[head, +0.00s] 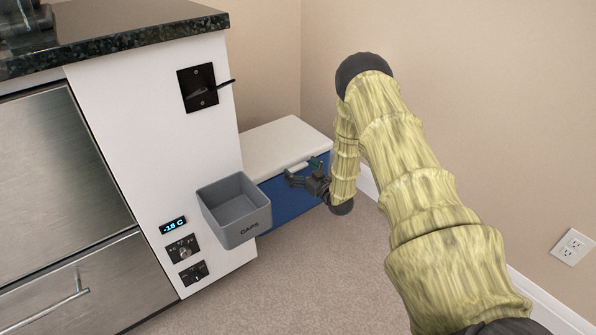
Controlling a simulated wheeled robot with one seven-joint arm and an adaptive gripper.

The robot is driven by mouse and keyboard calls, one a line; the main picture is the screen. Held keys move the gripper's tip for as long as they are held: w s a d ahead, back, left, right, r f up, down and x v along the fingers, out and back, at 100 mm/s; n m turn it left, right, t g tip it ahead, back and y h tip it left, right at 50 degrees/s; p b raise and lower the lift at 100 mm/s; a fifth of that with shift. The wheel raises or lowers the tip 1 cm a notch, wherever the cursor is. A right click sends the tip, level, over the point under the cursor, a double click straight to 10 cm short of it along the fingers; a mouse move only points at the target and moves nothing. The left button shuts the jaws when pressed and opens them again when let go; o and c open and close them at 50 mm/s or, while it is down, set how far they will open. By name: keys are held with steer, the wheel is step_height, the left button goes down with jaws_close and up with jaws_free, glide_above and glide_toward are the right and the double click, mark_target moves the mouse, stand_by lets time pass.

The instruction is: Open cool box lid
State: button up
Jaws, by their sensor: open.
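The cool box (292,203) stands on the floor in the corner beside the white cabinet, with a blue body. Its white lid (283,143) lies flat on top and looks shut. My gripper (302,173) is open at the front edge of the lid, on the right part of the box. A small pale piece, perhaps the lid's handle or latch, shows near the fingers. I cannot tell whether the fingers touch it. My arm hides the right end of the box.
A grey bin marked CAPS (232,210) juts from the white cabinet (150,130), left of my gripper and partly in front of the box. A black bottle-opener plate (198,88) sits higher up. Beige walls close in behind and right. Carpet in front is clear.

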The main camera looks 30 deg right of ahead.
steer(key=shift+w, duration=0.75)
steer(key=shift+r, duration=0.15)
steer(key=c, duration=1)
steer(key=shift+a, duration=0.1)
steer(key=c, duration=0.4)
